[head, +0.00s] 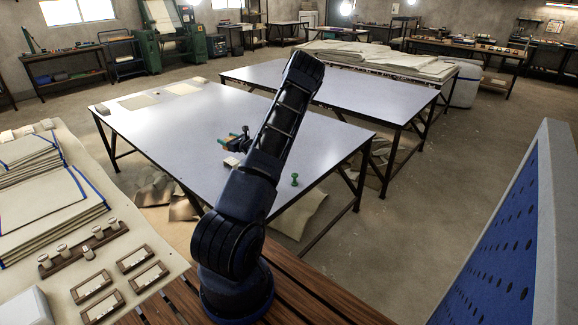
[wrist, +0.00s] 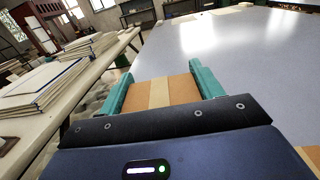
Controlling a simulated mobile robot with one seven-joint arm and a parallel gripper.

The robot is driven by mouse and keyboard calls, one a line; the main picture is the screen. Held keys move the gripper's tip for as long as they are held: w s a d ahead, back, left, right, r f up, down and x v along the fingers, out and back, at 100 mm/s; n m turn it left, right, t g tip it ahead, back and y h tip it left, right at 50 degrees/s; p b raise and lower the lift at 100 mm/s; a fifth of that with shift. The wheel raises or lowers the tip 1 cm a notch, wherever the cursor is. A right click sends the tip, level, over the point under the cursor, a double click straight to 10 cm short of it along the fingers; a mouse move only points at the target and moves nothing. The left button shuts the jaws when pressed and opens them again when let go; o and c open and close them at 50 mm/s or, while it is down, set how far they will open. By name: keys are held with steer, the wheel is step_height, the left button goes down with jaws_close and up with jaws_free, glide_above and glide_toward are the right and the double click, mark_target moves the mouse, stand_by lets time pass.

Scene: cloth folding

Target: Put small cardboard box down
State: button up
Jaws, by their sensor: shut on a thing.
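The small cardboard box (wrist: 158,93) is brown with a paler tape strip down its middle. In the wrist view it sits between the two green fingers of my gripper (wrist: 163,85), which is shut on it. In the head view my gripper (head: 235,139) is over the near part of the grey-white table (head: 165,127), partly behind my arm. A small pale block (head: 231,162) shows close to it there; I cannot tell whether this is the held box. Whether the held box touches the table is not clear.
Another cardboard piece (wrist: 310,155) shows at the wrist view's lower right edge. A small green object (head: 294,180) stands near the table's right edge. Flat pieces (head: 137,102) lie at the far left. Cloth stacks (head: 45,207) lie on the left table. The table's middle is mostly clear.

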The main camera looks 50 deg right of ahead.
steer(key=s+d+r+m+h, duration=0.1)
steer(key=s+d+r+h, duration=0.1)
steer(key=s+d, duration=0.7)
steer(key=s+d+r+m+h, duration=0.2)
steer(key=s+d+r, duration=0.2)
steer(key=s+d, duration=0.5)
steer(key=d, duration=0.6)
steer(key=shift+s+h, duration=0.2)
steer(key=shift+h, duration=0.2)
step_height(320, 180, down, 19)
steer(key=shift+f, duration=0.2)
steer(key=shift+f, duration=0.15)
steer(key=o, duration=1.1)
steer(key=shift+s+f, duration=0.1)
